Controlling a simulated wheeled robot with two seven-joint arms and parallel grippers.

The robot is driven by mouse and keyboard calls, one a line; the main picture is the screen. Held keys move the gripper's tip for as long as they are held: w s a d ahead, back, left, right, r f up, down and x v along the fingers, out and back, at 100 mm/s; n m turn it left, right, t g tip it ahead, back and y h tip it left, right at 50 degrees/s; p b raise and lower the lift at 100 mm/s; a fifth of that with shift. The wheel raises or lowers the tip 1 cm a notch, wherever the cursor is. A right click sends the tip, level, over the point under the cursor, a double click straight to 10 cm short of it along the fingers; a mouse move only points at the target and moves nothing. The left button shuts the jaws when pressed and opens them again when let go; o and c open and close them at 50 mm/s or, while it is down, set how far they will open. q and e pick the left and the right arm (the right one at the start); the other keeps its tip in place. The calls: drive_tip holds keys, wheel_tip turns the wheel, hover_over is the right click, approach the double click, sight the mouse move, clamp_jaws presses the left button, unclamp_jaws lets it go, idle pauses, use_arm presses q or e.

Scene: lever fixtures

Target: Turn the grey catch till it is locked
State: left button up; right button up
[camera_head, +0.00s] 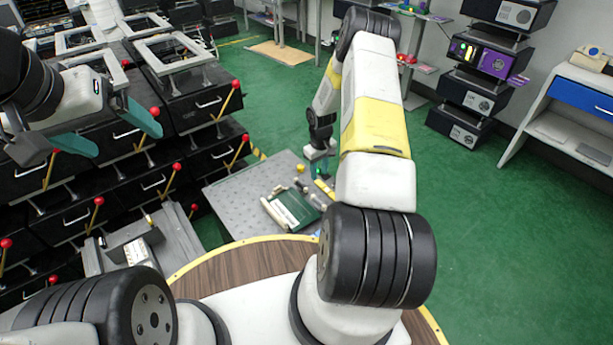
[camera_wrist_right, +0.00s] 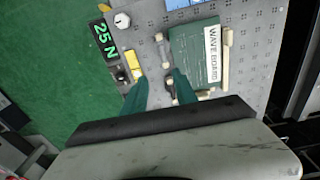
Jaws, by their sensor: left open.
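A grey perforated plate (camera_head: 233,203) lies low ahead of me with small fixtures on it; it fills the upper right of the right wrist view (camera_wrist_right: 262,45). A small grey upright piece (camera_wrist_right: 163,48) stands on it, possibly the grey catch; I cannot tell its position. My right gripper (camera_wrist_right: 158,80) has its teal fingers apart just above the plate, with a small dark, pale-tipped part between or below them; contact is unclear. My left gripper (camera_head: 127,142) is open and empty, in front of the black drawers at the left.
Black drawer units (camera_head: 195,108) with red-knobbed levers crowd the left. Green floor (camera_head: 470,210) is clear at right.

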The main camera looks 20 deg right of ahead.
sight(320, 201)
drive_tip(key=f, duration=0.5)
drive_tip(key=s+f, duration=0.1)
drive_tip(key=f, duration=0.8)
drive_tip(key=shift+s+f, duration=0.25)
drive_tip(key=shift+f, duration=0.15)
clamp_jaws()
